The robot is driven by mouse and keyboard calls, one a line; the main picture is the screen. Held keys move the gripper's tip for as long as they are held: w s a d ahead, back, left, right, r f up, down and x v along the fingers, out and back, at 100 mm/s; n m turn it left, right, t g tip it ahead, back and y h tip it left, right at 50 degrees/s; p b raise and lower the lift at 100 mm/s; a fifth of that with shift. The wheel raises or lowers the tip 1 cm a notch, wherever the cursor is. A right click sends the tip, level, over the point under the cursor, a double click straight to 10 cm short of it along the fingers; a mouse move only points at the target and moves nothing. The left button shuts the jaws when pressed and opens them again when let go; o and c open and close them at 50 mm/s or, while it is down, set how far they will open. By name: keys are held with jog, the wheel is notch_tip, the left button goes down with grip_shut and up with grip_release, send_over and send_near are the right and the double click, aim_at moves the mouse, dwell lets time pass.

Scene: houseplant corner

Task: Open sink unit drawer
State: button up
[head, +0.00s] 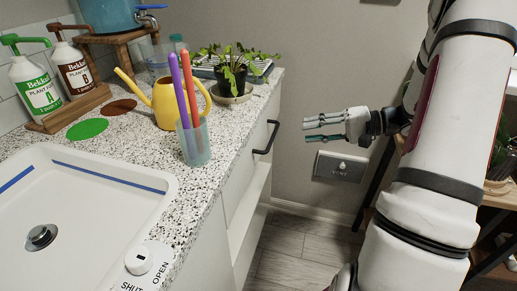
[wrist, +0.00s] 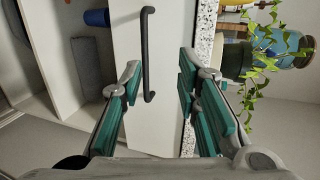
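The sink unit (head: 212,250) stands at the left with its speckled countertop. Its white drawer front (head: 243,178) sits under the counter edge and looks shut. A dark bar handle (head: 266,137) is on the front; in the wrist view the handle (wrist: 147,55) runs up the picture on the white panel. My gripper (head: 312,129) is to the right of the handle, apart from it. In the wrist view my gripper (wrist: 160,78) is open and empty, with its teal-padded fingers either side of the handle's lower part in the picture.
An open shelf space (wrist: 60,55) lies beside the drawer front. A cup with two pens (head: 194,142), a yellow watering can (head: 180,102) and a potted plant (head: 231,72) stand on the counter. A wall socket (head: 340,168) is behind my gripper. The floor (head: 290,250) before the unit is clear.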

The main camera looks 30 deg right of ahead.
aim_at(273, 135)
notch_tip(273, 135, down, 3)
jog(key=d+t+b, duration=0.1)
jog(key=d, duration=0.2)
jog(key=shift+m, duration=0.4)
jog(key=b+x, duration=0.2)
jog(key=x, duration=1.2)
jog(key=shift+w+d, duration=0.1)
jog(key=shift+w, duration=0.05)
jog(key=shift+c, duration=0.4)
grip_shut()
